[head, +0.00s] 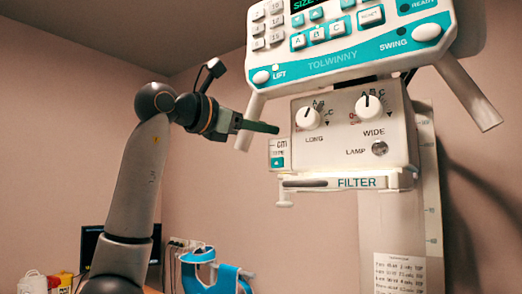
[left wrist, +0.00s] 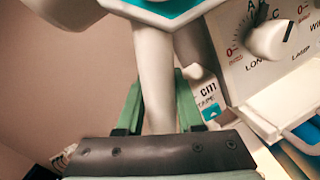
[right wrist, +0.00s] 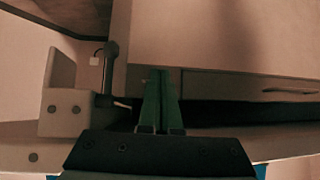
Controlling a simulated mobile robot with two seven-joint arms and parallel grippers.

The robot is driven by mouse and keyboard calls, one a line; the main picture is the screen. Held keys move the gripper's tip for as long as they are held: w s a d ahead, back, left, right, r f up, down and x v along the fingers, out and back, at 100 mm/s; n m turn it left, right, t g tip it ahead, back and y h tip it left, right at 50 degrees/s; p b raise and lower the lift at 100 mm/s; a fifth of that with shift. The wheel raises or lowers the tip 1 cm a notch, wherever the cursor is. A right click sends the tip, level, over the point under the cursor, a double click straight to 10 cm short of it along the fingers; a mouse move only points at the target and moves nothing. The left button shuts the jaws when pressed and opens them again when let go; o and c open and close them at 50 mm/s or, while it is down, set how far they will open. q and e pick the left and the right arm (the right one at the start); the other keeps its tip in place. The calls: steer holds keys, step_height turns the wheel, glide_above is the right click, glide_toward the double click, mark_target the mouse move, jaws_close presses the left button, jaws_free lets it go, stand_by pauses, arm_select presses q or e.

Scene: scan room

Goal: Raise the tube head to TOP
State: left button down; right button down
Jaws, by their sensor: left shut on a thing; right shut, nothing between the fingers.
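The tube head (head: 350,130) hangs at the upper right in the head view, with a white and teal control panel (head: 352,58) on top. A white handle (head: 250,122) slants down from the panel's left side, and another handle (head: 468,95) slants down on its right. My left gripper (head: 262,127) is shut on the left handle. In the left wrist view the handle (left wrist: 155,80) runs between the green fingers. My right gripper (right wrist: 160,100) shows only in the right wrist view, its green fingers together and empty.
A pale column (head: 425,190) with a scale stands behind the tube head. A label sheet (head: 399,272) is on the column's lower part. A drawer front (right wrist: 250,88) shows in the right wrist view.

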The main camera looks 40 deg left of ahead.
arm_select(q)
steer(key=shift+r, duration=1.25)
steer(key=c, duration=0.6)
jaws_free()
steer(key=shift+o, duration=0.2)
steer(key=s+a+b, duration=0.1)
steer(key=s+b, duration=0.1)
steer(key=s, duration=1)
steer(key=shift+s+a, duration=0.2)
